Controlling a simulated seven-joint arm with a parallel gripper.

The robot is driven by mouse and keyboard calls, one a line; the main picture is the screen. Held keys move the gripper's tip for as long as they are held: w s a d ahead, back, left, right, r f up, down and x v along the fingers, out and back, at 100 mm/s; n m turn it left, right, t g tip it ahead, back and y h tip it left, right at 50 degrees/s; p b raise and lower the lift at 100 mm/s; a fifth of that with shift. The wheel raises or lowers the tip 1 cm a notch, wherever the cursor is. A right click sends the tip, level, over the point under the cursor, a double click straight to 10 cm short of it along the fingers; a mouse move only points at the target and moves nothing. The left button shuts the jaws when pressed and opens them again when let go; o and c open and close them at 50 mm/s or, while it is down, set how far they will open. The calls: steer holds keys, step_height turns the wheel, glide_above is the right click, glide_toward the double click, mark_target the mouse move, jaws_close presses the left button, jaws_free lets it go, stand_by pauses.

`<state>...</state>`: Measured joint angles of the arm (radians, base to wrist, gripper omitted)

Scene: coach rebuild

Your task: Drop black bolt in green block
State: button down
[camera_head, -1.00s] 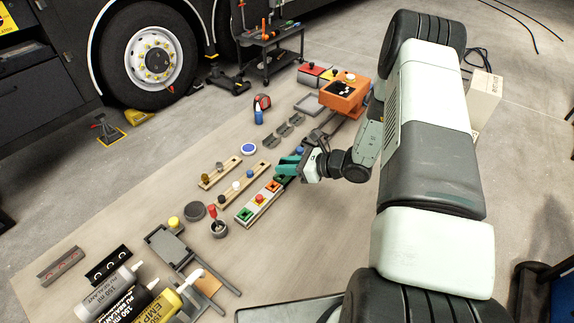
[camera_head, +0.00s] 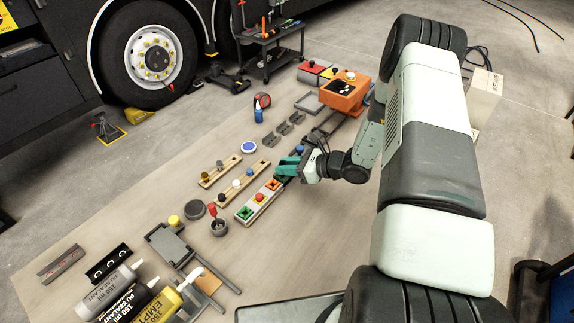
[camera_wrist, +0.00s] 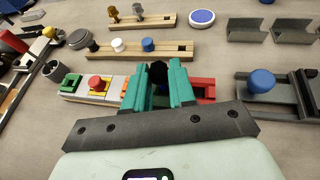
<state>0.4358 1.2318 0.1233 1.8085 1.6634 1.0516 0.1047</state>
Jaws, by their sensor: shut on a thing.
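My gripper (camera_wrist: 160,84), with teal fingers, is shut on a black bolt (camera_wrist: 158,70); its dark head shows between the fingertips in the wrist view. The bolt's lower end and the blocks directly behind the fingers are hidden.
Beside the green block is a yellow block with a red bolt (camera_wrist: 96,82). A red block (camera_wrist: 204,88) shows right of the fingers. A wooden rail (camera_wrist: 165,55) behind holds white and blue bolts. A blue knob (camera_wrist: 262,81) stands on a grey fixture at right.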

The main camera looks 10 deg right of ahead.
steer(key=shift+f, duration=0.75)
stand_by(0.8)
steer(key=c, duration=0.9)
jaws_free()
steer(key=shift+o, duration=0.2)
steer(key=shift+w, duration=0.1)
steer(key=shift+c, duration=0.5)
steer(key=shift+o, duration=0.9)
steer(key=shift+r, duration=3)
